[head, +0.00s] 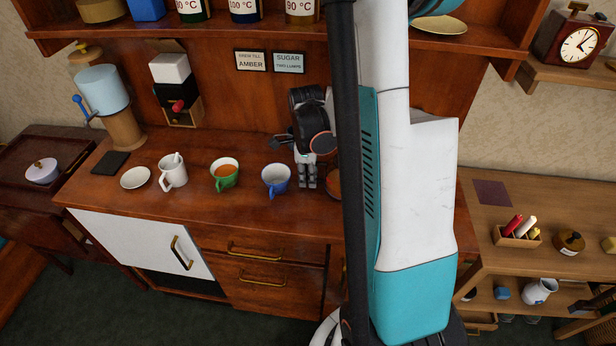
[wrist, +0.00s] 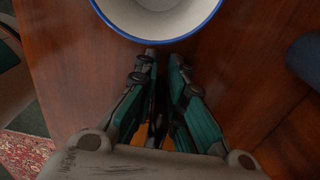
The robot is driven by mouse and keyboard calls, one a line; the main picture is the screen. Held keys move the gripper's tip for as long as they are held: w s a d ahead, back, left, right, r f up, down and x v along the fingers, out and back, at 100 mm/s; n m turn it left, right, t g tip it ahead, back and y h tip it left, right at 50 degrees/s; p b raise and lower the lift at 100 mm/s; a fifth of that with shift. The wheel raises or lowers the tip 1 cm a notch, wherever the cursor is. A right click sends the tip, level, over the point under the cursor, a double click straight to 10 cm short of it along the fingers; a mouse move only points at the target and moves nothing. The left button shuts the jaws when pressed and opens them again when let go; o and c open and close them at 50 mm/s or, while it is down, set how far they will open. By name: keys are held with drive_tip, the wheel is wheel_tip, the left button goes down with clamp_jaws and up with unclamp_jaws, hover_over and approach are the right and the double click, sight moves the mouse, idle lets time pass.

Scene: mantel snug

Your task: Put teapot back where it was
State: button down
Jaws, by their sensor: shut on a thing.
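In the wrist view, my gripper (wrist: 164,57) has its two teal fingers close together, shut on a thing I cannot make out. Orange-yellow patches show between the finger bases. Just beyond the fingertips is a round white-inside vessel (wrist: 158,18) with a blue rim, cut off by the top edge. I cannot tell whether it touches the fingers. No teapot can be made out for sure in the head view, where my arm hides part of the counter. A blue cup (head: 276,181) and a green cup (head: 224,174) of amber liquid stand on the counter (head: 210,215).
A white mug (head: 173,171), a saucer (head: 135,178) and a dark square mat (head: 111,163) lie to the left. A lower side table (head: 470,220) at right holds a dark square and a box of coloured sticks (head: 516,235). Shelves (head: 220,24) overhang the counter.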

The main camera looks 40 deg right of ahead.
drive_tip(key=c, duration=1.7)
unclamp_jaws()
drive_tip(key=shift+f, duration=0.1)
drive_tip(key=shift+o, duration=0.2)
wheel_tip(320, 180, up, 12)
drive_tip(key=p, duration=0.4)
drive_tip(key=shift+w+a, duration=0.1)
